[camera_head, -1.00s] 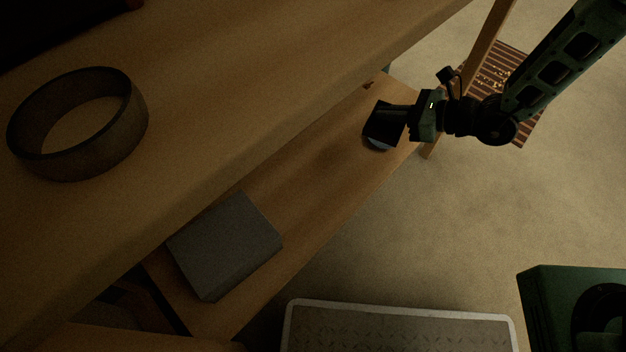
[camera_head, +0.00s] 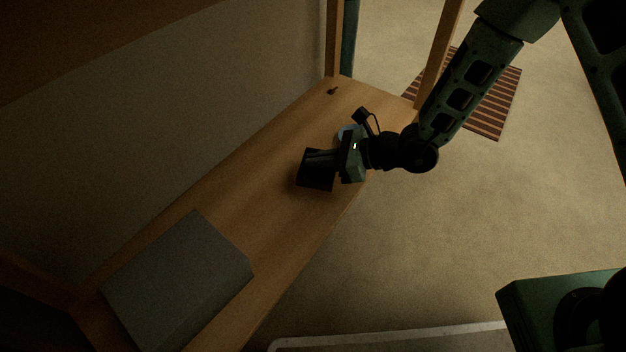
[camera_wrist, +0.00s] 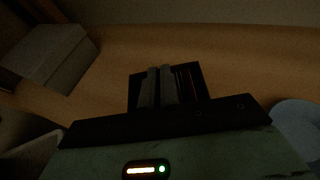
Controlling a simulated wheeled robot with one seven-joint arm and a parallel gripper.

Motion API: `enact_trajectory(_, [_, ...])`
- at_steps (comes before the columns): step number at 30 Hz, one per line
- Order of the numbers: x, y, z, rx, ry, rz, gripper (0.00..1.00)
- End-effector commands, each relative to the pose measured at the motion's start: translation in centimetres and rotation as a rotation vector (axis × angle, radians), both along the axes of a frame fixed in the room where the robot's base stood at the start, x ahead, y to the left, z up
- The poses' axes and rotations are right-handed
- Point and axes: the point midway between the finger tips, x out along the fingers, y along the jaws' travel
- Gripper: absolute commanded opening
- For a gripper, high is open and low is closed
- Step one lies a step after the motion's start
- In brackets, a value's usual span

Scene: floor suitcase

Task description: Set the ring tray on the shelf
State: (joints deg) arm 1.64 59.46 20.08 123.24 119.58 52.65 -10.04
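The ring tray (camera_head: 313,174) is a small black square piece at the end of my gripper (camera_head: 328,161). In the wrist view the dark tray (camera_wrist: 192,82) shows slot-like stripes on its right part. The two grey fingers (camera_wrist: 158,87) are close together on it. The shelf (camera_head: 270,175) is a long wooden board, and the tray is over its middle, near the front edge. I cannot tell whether the tray touches the board. Part of the tray is hidden by the fingers.
A grey box (camera_head: 178,280) lies on the shelf's near left part. A pale blue round dish (camera_wrist: 297,118) is on the shelf to the right of my gripper. A small brown item (camera_head: 332,91) lies at the far end. Bare board separates box and tray.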

Motion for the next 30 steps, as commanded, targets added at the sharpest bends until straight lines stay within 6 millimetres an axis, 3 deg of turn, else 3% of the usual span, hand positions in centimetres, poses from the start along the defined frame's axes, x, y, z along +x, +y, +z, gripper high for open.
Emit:
enact_trajectory(1, [0.0, 0.0, -1.1, 0.001, 0.000, 0.000, 0.00])
enact_trajectory(11, [0.0, 0.0, -4.8, 0.000, -0.001, 0.000, 0.00])
enact_trajectory(23, [0.0, 0.0, -5.1, 0.001, -0.001, 0.000, 0.00])
enact_trajectory(25, [0.0, 0.0, -5.0, 0.001, -0.001, 0.000, 0.20])
enact_trajectory(26, [0.0, 0.0, -5.0, 0.000, -0.001, 0.000, 0.25])
enact_trajectory(30, [0.0, 0.0, -5.0, 0.001, -0.001, 0.000, 0.25])
